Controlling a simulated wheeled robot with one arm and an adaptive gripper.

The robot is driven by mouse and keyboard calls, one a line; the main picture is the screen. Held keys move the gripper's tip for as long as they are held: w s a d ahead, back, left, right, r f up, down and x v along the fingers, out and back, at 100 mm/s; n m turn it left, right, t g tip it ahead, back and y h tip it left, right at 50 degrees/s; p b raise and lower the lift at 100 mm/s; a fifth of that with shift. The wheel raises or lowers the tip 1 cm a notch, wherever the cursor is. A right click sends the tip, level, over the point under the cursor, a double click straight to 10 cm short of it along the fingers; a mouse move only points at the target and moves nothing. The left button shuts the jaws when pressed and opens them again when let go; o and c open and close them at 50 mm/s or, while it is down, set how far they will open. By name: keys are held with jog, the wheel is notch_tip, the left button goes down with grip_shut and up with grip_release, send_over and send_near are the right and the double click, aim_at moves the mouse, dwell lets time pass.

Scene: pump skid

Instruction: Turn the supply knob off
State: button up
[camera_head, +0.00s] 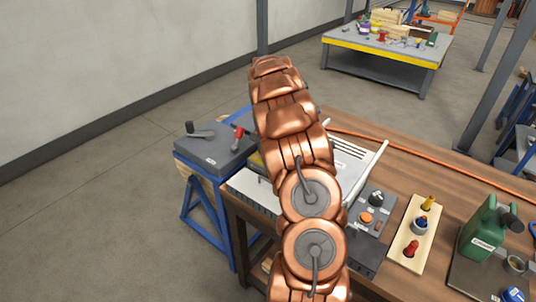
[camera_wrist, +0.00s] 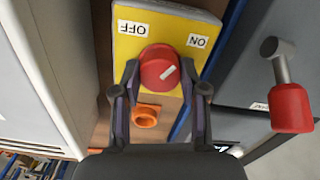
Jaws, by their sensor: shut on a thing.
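The supply knob (camera_wrist: 160,68) is round and red with a white pointer line, on a yellow plate (camera_wrist: 165,22) in the wrist view. The pointer slants up and right, toward the side of the ON label (camera_wrist: 197,41). The OFF label (camera_wrist: 133,28) is at the plate's upper left and reads upside down. My gripper (camera_wrist: 160,76) has one finger on each side of the knob and is shut on it.
An orange part (camera_wrist: 147,116) sits just below the knob between my fingers. A red-handled lever (camera_wrist: 290,105) stands at the right on a grey box (camera_head: 212,158). The wooden bench (camera_head: 400,145) also bears a pale board (camera_head: 412,235) with pegs and a green can (camera_head: 484,228).

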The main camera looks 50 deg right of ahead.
jog(key=n+b, duration=0.3)
jog(key=n, duration=0.1)
jog(key=shift+w+f+b, duration=0.1)
jog(key=shift+f+b, duration=0.1)
jog(key=shift+b, duration=0.15)
jog(key=n+b, duration=0.2)
jog(key=n, duration=0.2)
jog(key=shift+r, duration=0.1)
jog(key=n+b, duration=0.1)
jog(key=n, duration=0.2)
jog(key=shift+n, duration=0.3)
jog(key=shift+r+n+b, duration=0.15)
jog(key=shift+n+b, duration=0.2)
jog(key=shift+n, duration=1.45)
jog(key=o, duration=1.1)
jog(key=shift+o, duration=0.2)
jog(key=shift+r, duration=0.1)
notch_tip(320, 180, up, 12)
